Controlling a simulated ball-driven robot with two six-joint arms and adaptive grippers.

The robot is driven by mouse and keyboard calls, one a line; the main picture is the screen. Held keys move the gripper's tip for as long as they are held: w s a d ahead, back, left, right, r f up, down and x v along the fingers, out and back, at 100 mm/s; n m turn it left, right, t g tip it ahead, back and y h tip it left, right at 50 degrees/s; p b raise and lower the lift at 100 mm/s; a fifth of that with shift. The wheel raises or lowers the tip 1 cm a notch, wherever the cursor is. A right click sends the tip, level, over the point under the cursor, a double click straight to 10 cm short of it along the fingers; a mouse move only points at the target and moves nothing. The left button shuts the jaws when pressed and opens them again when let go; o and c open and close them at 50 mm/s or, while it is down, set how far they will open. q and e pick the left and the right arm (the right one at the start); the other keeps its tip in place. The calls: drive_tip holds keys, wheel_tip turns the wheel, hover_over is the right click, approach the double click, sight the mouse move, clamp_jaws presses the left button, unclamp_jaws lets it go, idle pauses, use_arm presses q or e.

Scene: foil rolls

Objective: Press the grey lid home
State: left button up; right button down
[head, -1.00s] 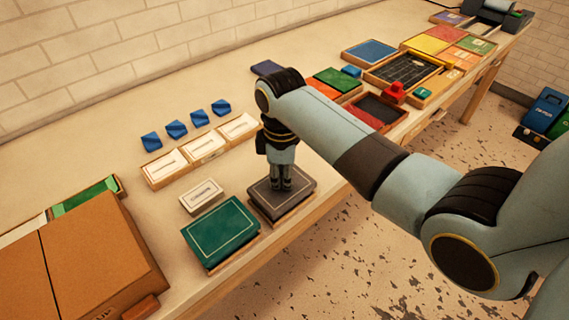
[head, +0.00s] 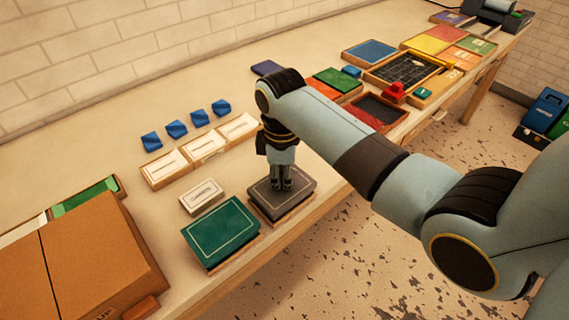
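The grey lid (head: 298,193) lies on a shallow wooden box near the table's front edge, and a strip of the box's wood shows below it. My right gripper (head: 281,188) points straight down with its fingertips at the lid's top, towards its back left part. The fingers look close together with nothing seen between them. Whether the lid sits fully down all round cannot be told, as the gripper hides part of it. My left gripper is not in view.
A green-lidded box (head: 221,232) stands close left of the grey lid, with a small white box (head: 201,197) behind it. A large cardboard box (head: 85,255) fills the front left. Several trays lie to the right beyond my arm. The table's front edge is close.

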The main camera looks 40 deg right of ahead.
drive_tip(key=shift+s+f, duration=0.1)
drive_tip(key=shift+s, duration=0.05)
wheel_tip(320, 180, up, 3)
drive_tip(key=shift+f+p, duration=0.1)
drive_tip(key=shift+p, duration=0.9)
drive_tip(key=shift+r, duration=2.65)
